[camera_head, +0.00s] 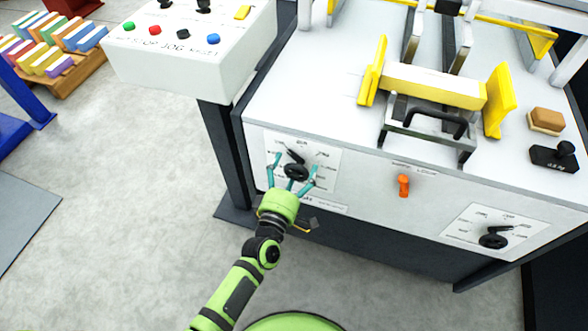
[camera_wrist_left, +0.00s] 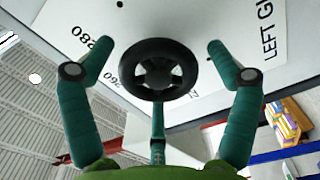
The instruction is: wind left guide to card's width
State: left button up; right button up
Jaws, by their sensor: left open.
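The left guide's black handwheel (camera_head: 295,171) is on a white dial plate (camera_head: 325,158) on the machine's front face, with a black pointer (camera_head: 293,155) aimed up and left. My left gripper (camera_head: 293,173) is open, with its teal fingers on either side of the handwheel. In the left wrist view the handwheel (camera_wrist_left: 158,69) lies between the spread fingers, with gaps at both sides. The printed "LEFT GU" (camera_wrist_left: 269,30) shows on the plate there. Two yellow guides, left (camera_head: 373,72) and right (camera_head: 499,100), stand on the machine top with a pale yellow piece (camera_head: 435,86) between them. My right gripper is not visible.
A second dial with a black knob (camera_head: 493,240) is at the right of the front face. An orange lever (camera_head: 403,186) sits between the dials. A control box (camera_head: 190,45) stands at upper left.

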pick_arm(q)
jog(key=shift+s, duration=0.1)
jog(key=v, duration=1.2)
